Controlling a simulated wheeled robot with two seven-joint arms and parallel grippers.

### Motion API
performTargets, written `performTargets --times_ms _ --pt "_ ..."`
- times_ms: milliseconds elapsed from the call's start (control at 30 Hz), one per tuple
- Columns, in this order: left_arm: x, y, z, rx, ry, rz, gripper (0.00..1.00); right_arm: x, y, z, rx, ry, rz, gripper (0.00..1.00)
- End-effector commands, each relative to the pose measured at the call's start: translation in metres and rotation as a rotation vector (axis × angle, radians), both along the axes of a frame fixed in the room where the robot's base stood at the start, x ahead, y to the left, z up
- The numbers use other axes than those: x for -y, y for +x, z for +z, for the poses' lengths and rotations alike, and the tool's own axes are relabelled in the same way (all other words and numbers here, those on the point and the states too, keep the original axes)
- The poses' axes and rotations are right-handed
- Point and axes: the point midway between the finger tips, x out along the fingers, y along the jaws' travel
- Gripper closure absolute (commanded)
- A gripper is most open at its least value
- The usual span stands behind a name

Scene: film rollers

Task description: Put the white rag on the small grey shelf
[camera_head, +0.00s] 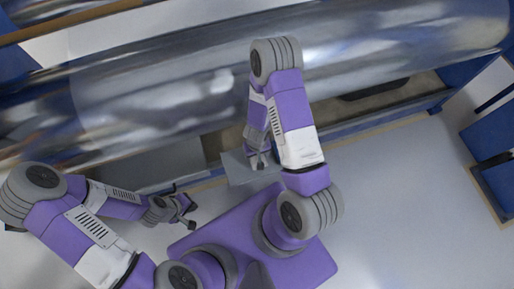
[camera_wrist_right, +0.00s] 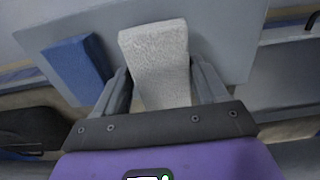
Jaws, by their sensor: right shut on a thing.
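The white rag (camera_wrist_right: 160,55) is a pale, textured block between the two fingers of my right gripper (camera_wrist_right: 158,85) in the right wrist view. The gripper is shut on it. The small grey shelf (camera_wrist_right: 228,35) is a flat grey plate behind the rag; whether the rag touches it I cannot tell. In the head view the shelf (camera_head: 238,170) is a small plate at the machine's front edge, with my right gripper (camera_head: 259,163) over it. The rag is not clear there. My left gripper (camera_head: 190,211) is open and empty, left of the shelf.
A blue block (camera_wrist_right: 76,66) is beside the rag, left of my right gripper. Large shiny rollers (camera_head: 160,90) span the back. Blue box-like things (camera_head: 490,145) stand at the right edge. The pale floor (camera_head: 400,210) at the lower right is clear.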

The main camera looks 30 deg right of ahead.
Motion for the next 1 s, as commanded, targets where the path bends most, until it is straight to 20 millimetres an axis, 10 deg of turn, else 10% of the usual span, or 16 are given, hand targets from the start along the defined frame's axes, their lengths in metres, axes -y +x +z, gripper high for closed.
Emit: performTargets --times_ms 400,433,600,1000 --pt "0.000 0.000 -0.015 0.001 0.000 0.000 1.00 0.000 0.000 -0.033 0.000 0.000 0.000 0.53" --pt "0.000 0.000 -0.015 0.001 0.000 0.000 1.00 0.000 0.000 -0.033 0.000 0.000 0.000 0.27" --pt "0.000 0.000 -0.015 0.001 0.000 0.000 1.00 0.000 0.000 -0.033 -0.001 0.000 0.000 0.01" --pt "0.000 0.000 -0.010 0.001 0.000 0.000 1.00 0.000 0.000 -0.021 0.001 0.000 0.000 0.01"
